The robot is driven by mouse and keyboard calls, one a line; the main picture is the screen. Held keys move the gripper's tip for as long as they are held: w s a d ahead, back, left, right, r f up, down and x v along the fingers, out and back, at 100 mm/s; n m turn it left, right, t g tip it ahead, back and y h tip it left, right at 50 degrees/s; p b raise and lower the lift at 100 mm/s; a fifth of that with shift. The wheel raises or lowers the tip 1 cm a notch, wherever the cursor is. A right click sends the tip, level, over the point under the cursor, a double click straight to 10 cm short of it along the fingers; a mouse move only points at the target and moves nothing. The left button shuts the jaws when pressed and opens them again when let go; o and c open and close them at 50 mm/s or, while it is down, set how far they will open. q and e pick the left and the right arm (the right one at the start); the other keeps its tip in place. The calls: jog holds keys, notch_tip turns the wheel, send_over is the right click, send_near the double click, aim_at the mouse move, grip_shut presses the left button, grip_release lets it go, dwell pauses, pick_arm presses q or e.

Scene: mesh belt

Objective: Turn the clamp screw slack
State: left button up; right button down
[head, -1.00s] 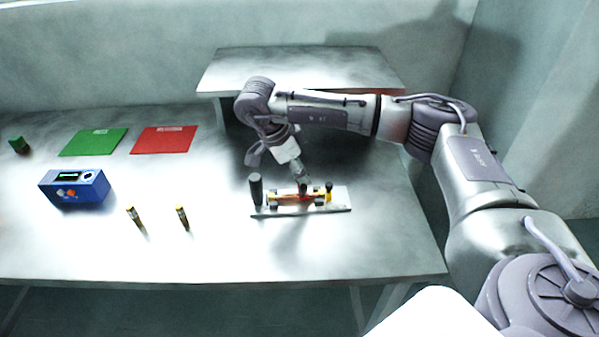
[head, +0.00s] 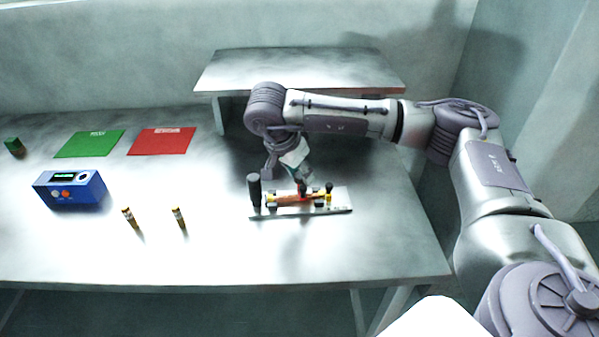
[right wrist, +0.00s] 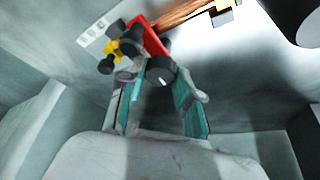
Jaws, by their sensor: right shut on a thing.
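A fixture with a pale base plate (head: 340,208) stands on the table's right part. A tall black post (head: 254,190) stands at its left end, and an orange-brown rod (head: 283,198) lies along it. A red clamp block (head: 301,189) sits at the middle; it also shows in the right wrist view (right wrist: 148,38). The clamp screw's black knob (right wrist: 160,74) has a white mark and sits between the teal fingertips of my right gripper (right wrist: 160,88), which is shut on it. In the head view my right gripper (head: 301,178) is above the clamp, its fingertips small. My left gripper is out of view.
A yellow part with a black knob (head: 328,187) stands right of the clamp. A raised shelf (head: 300,68) stands behind.

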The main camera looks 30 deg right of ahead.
dwell(0.3)
jog(key=c, duration=0.8)
grip_release()
jog(key=shift+r, duration=0.1)
jog(key=v, duration=1.2)
jog(key=shift+s, duration=0.1)
